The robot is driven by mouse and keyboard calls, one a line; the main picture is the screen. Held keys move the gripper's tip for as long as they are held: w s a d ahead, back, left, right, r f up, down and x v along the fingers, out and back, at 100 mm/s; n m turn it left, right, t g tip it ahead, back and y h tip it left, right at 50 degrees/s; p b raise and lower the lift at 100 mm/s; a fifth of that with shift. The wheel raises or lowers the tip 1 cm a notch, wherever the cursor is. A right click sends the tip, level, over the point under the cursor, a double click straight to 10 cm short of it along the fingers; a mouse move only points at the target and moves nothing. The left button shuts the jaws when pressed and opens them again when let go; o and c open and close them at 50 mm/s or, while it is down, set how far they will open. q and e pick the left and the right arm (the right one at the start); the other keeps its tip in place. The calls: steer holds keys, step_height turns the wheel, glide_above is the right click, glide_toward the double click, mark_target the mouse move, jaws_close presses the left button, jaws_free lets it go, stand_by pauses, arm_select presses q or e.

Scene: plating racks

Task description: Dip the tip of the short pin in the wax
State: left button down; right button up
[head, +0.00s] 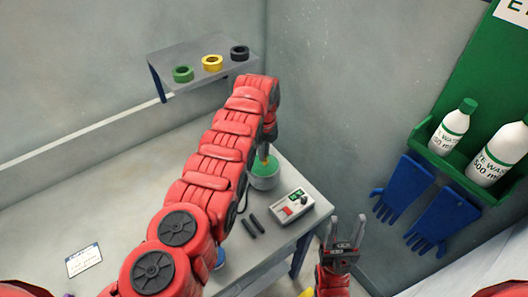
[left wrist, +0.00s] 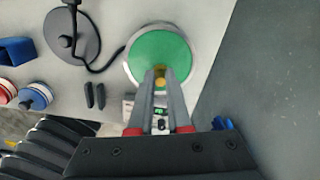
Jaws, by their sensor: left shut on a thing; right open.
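The wax is a green disc in a round grey pot (head: 263,184) near the table's far right corner in the head view. In the left wrist view the green wax (left wrist: 158,48) lies below the fingertips. My left gripper (head: 266,147) points down over the pot, shut on the short pin, of which a small yellowish part (left wrist: 160,81) shows between the fingertips. The pin's tip is mostly hidden; I cannot tell whether it touches the wax. My right gripper (head: 346,231) is open and empty, beyond the table's right edge.
A control box (head: 292,206) and two small black bars (head: 251,222) are beside the pot. A round grey base with a post (left wrist: 72,38) stands left of it in the left wrist view. A shelf (head: 190,60) holds green, yellow and black rings. Blue gloves (head: 403,188) hang at right.

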arm_select(q)
steer(key=shift+r+p, duration=1.25)
steer(key=shift+r, duration=0.15)
step_height(320, 180, up, 2)
steer(key=shift+r+p, duration=0.1)
steer(key=shift+p, duration=0.5)
steer(key=shift+r, duration=1)
